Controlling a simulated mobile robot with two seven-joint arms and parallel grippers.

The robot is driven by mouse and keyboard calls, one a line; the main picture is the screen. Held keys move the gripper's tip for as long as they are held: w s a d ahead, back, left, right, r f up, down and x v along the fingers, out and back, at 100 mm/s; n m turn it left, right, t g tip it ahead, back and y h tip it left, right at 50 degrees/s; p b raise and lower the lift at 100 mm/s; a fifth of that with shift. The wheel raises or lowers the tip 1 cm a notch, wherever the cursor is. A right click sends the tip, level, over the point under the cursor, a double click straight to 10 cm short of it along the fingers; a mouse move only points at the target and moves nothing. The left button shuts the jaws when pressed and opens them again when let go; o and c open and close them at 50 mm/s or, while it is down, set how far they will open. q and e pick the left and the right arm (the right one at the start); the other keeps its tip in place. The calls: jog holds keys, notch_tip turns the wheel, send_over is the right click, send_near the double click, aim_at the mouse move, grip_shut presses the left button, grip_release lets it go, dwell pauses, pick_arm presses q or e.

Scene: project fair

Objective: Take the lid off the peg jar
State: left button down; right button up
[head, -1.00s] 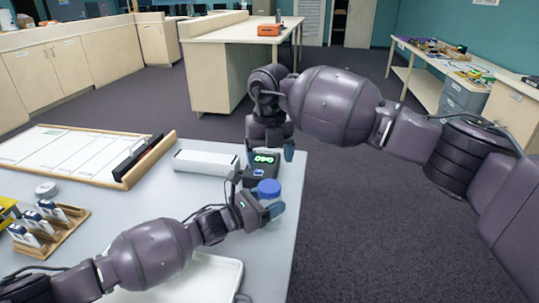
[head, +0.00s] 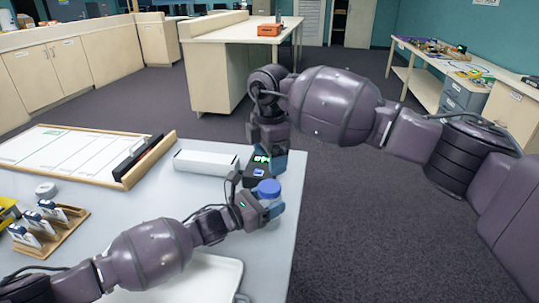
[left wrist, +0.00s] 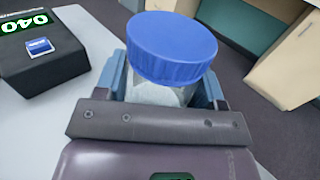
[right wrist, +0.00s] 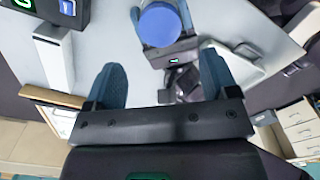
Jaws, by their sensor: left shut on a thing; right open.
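The peg jar is a clear jar (left wrist: 160,95) with a blue ribbed lid (left wrist: 172,45). The lid is on the jar and also shows in the head view (head: 268,187) and right wrist view (right wrist: 160,25). My left gripper (head: 264,208) is shut around the jar body below the lid, near the table's right edge. The jar looks upright; I cannot tell whether its base touches the table. My right gripper (right wrist: 162,75) is open and empty, pointing down just behind and above the jar. Its fingers are apart from the lid. The jar's contents are unclear.
A black box with a green display (head: 262,160) stands close behind the jar. A white box (head: 206,162), a framed board (head: 70,152), a wooden rack (head: 48,235) and a white tray (head: 215,275) share the table (head: 140,215). Right of the table is open floor.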

aim_at(270, 186)
jog(key=shift+m, duration=1.2)
jog(key=shift+f, duration=4)
